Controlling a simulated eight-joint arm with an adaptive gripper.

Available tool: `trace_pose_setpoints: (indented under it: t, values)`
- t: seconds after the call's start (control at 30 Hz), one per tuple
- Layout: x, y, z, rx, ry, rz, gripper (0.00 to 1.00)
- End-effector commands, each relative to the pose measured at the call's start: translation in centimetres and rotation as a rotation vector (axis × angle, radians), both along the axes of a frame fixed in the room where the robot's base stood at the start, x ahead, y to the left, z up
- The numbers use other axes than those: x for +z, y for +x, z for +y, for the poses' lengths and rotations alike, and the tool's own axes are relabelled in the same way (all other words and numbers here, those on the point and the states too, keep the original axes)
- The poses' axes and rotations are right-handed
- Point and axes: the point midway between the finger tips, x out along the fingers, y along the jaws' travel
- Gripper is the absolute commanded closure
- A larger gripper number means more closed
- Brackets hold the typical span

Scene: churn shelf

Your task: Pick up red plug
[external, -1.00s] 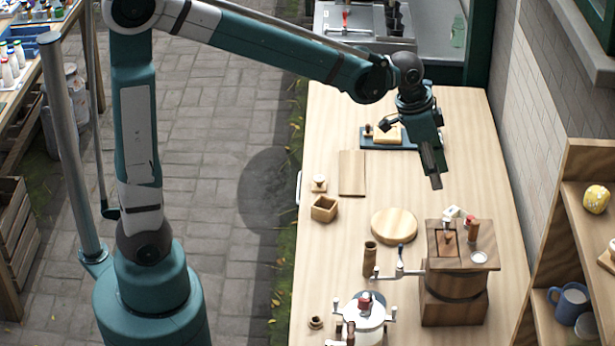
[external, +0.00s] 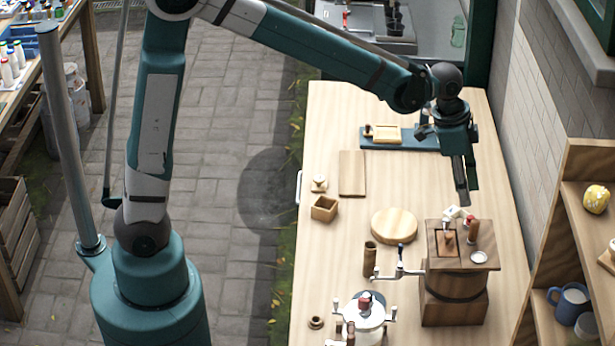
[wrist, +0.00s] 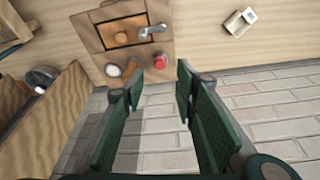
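My gripper (external: 463,201) points down, above and slightly behind the plug in the external view. In the wrist view my gripper (wrist: 160,73) is open and empty, and the red cap lies between the fingertips in the picture. The fingers appear to be above the plug, not touching it.
A white tap-like fitting (external: 453,213) and a white disc (external: 479,257) are on the churn beside the plug. A white pot (external: 362,320) with another red knob stands in front. A wooden shelf (external: 570,230) is at the right.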

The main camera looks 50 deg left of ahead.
Motion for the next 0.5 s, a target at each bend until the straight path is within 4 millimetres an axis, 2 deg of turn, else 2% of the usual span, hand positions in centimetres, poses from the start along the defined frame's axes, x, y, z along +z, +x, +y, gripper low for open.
trace_pose_setpoints:
  t: [0.3,0.5]
  values:
    - [-2.0,0.4,-0.5,0.0,0.0,0.0,0.71]
    - [-2.3,0.4,-0.5,0.0,0.0,0.0,0.71]
